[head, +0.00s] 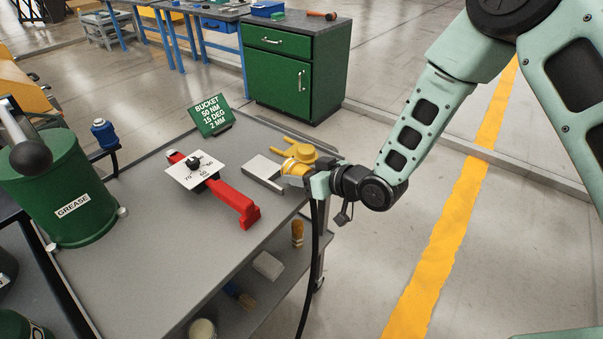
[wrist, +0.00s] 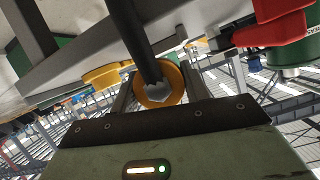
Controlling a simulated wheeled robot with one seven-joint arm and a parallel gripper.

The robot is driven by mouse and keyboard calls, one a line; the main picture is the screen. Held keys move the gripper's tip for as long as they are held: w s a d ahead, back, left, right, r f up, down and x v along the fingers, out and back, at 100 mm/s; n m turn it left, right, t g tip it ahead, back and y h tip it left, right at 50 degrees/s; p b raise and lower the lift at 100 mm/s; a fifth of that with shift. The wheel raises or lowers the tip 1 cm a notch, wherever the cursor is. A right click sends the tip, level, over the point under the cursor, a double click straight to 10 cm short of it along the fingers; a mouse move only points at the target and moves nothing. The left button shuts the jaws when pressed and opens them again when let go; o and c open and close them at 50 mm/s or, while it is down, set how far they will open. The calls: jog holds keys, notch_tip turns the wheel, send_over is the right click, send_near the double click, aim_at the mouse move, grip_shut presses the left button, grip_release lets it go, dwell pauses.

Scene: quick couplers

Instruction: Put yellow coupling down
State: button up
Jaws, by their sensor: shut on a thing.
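The yellow coupling (head: 300,153) is at the right edge of the grey cart top in the head view, with yellow arms reaching left. My gripper (head: 302,172) is shut on it from the right. In the wrist view the coupling (wrist: 158,95) shows as a yellow ring with a grey centre between the fingers of my gripper (wrist: 150,98). A dark rod crosses in front of it, and another yellow part lies to its left. I cannot tell whether the coupling touches the cart top.
A grey angled plate (head: 262,172) is just left of the coupling. A red tool with a white dial (head: 247,207), a green sign (head: 210,116) and a green grease drum (head: 60,185) stand farther left. The cart's near middle (head: 150,265) is clear.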

jog(key=shift+f+b, duration=0.3)
jog(key=shift+b, duration=0.05)
jog(key=o, duration=1.1)
jog(key=shift+r, duration=0.1)
